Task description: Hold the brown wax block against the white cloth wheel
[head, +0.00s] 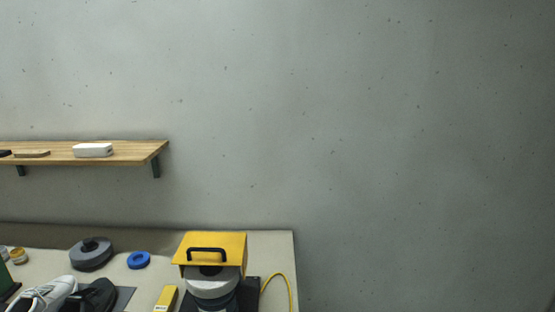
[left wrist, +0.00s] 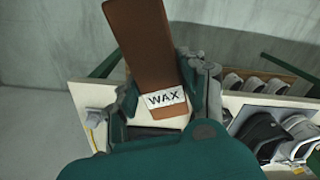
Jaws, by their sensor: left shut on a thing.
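The brown wax block (left wrist: 143,48) with a white WAX label stands out from my left gripper (left wrist: 168,88) in the left wrist view. The gripper is shut on its lower part, with a finger on each side. The white cloth wheel (head: 212,286) sits under a yellow hood at the bottom of the head view, its lower part cut off or hidden. Neither the block nor my grippers show in the head view. The wheel cannot be made out in the left wrist view, so their distance cannot be told. My right gripper is in neither view.
The yellow hood (head: 211,249) has a black handle. On the bench (head: 271,247) are a grey disc (head: 91,255), a blue ring (head: 138,260), a yellow box (head: 166,298), a yellow cable (head: 289,287) and shoes. A wooden shelf (head: 130,150) hangs on the wall.

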